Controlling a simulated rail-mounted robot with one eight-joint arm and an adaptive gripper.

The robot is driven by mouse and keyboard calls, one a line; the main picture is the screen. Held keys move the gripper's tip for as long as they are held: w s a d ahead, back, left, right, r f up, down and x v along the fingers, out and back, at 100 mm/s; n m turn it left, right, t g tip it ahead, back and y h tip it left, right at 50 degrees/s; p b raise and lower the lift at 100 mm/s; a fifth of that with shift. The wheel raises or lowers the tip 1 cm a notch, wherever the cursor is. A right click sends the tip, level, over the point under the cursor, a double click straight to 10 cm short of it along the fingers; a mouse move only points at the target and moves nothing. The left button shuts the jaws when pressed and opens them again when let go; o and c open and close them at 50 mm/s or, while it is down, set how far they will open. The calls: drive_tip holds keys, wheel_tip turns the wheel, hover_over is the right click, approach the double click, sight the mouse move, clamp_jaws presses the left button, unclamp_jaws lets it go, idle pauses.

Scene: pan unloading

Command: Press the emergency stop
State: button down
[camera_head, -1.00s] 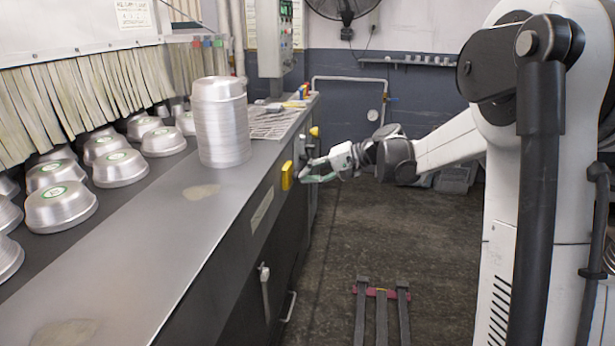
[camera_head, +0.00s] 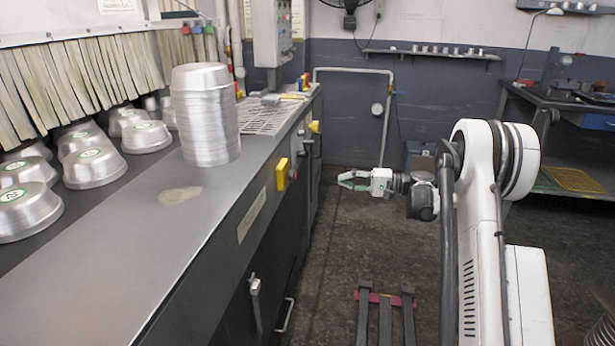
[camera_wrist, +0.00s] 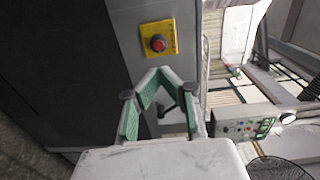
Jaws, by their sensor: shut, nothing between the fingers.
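The emergency stop is a red button (camera_wrist: 157,43) on a yellow plate (camera_wrist: 157,33), on the grey side of the machine in the wrist view. In the head view its yellow housing (camera_head: 282,174) sits on the counter's front side, below the stack of pans. My gripper (camera_head: 343,180) is in the aisle to the right of the housing, with a clear gap between them. In the wrist view my gripper (camera_wrist: 153,73) is shut and empty, its green-padded fingers meeting just below the yellow plate in the picture. The button's pressed state cannot be told.
A tall stack of metal pans (camera_head: 205,115) stands on the counter (camera_head: 190,240). More pans (camera_head: 95,167) lie by the strip curtain. Door handles (camera_head: 255,290) stick out from the counter front. A workbench (camera_head: 565,105) stands at the back right. The aisle floor (camera_head: 340,235) is largely clear.

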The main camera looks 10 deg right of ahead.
drive_tip(key=shift+w+d+f, duration=0.15)
drive_tip(key=shift+d+f, duration=0.15)
drive_tip(key=shift+d, duration=0.05)
drive_tip(key=shift+a, duration=0.1)
drive_tip(key=b+x, duration=0.3)
drive_tip(key=x, duration=1.1)
drive_tip(key=shift+b, duration=0.35)
drive_tip(key=shift+x, duration=0.95)
drive_tip(key=p+v, duration=0.2)
drive_tip(key=v, duration=1.2)
drive_tip(key=shift+d, duration=0.2)
